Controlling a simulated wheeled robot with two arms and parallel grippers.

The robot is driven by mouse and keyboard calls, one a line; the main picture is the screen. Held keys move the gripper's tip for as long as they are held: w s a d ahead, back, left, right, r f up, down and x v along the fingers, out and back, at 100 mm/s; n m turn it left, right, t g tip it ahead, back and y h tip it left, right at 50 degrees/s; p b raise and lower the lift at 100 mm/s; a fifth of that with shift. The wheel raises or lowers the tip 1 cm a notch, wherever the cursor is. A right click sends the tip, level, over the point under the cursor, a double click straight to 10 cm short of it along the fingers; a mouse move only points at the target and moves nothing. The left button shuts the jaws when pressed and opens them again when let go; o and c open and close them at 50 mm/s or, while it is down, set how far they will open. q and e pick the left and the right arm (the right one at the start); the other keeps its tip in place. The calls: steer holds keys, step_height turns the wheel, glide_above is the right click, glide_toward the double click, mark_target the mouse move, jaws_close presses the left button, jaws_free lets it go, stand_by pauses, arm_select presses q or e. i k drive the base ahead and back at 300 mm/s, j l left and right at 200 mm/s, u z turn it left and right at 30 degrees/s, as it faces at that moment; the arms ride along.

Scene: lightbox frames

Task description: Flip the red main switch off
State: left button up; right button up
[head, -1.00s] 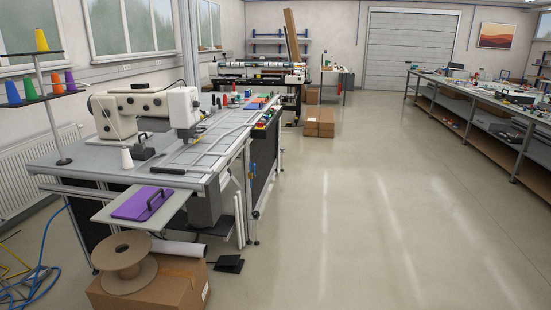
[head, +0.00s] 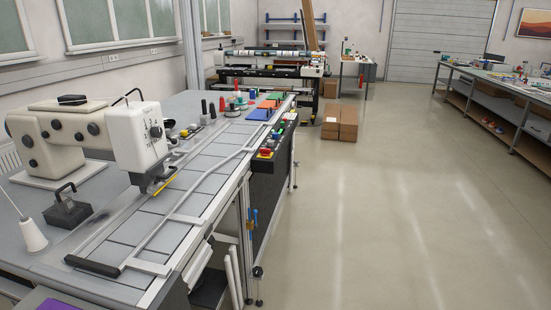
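A dark control strip (head: 277,140) runs along the right edge of the sewing table in the head view, with several small coloured buttons on it. At its near end sits a red part (head: 266,152) with some yellow by it, which may be the red main switch. It is too small to tell its form or position. Neither of my grippers is in view.
The sewing table (head: 110,228) fills the left, with a white sewing machine (head: 135,140) on it. The floor (head: 380,200) to its right is clear. Cardboard boxes (head: 340,122) stand farther back, and a long workbench (head: 510,95) lines the right side.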

mark_target(264, 152)
steer(key=i+l, duration=0.1)
steer(key=i, duration=0.3)
steer(key=i+l+u, duration=0.1)
steer(key=i, duration=0.35)
steer(key=i+l+u, duration=0.1)
steer(key=i, duration=0.3)
